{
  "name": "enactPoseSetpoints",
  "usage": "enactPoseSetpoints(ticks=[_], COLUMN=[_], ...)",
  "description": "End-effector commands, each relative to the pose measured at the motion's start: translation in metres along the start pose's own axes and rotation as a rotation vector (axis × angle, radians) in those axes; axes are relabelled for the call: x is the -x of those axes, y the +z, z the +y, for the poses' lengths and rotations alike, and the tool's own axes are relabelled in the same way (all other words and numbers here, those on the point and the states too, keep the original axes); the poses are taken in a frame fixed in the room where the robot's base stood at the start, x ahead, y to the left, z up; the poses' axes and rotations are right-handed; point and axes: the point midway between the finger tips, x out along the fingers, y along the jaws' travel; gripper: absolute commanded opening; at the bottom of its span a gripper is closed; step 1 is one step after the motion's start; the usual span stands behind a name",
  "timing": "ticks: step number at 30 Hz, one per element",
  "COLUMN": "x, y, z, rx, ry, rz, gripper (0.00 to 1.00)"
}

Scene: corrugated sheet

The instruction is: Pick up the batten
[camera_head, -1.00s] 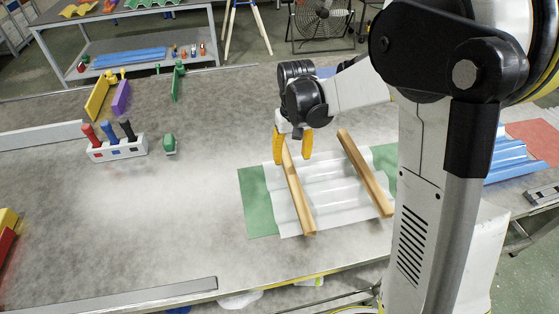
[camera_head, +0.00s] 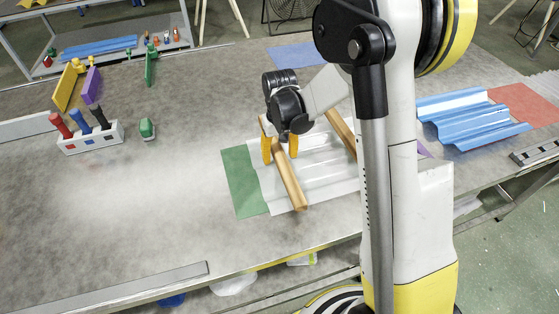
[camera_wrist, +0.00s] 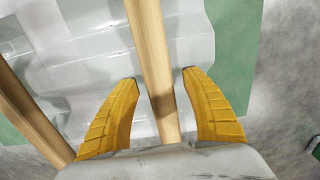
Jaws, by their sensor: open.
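Two wooden battens lie across a clear corrugated sheet (camera_head: 320,165) on a green mat (camera_head: 241,185). The left batten (camera_head: 290,184) has my gripper (camera_head: 280,158) over its far part. The right batten (camera_head: 342,132) is partly hidden behind my arm. In the wrist view, my open yellow fingers (camera_wrist: 161,105) stand on either side of one batten (camera_wrist: 150,50), with a gap on each side. The other batten (camera_wrist: 28,108) runs along the left of that view.
A white block with red, blue and black handled tools (camera_head: 92,138) and a green object (camera_head: 147,128) stand to the left. A blue corrugated sheet (camera_head: 465,115) lies on the right, by a red mat (camera_head: 525,103). The table's left middle is clear.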

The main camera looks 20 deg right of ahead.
Motion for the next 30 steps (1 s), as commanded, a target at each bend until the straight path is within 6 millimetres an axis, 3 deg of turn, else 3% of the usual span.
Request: enactPoseSetpoints(ticks=[5,11,23,30], x=[0.001,0.001,0.001,0.02], y=[0.0,0.0,0.0,0.0], z=[0.0,0.0,0.0,0.0], rx=[0.0,0.0,0.0,0.0], ry=[0.0,0.0,0.0,0.0], rz=[0.0,0.0,0.0,0.0], gripper=[0.56,0.0,0.0,0.0])
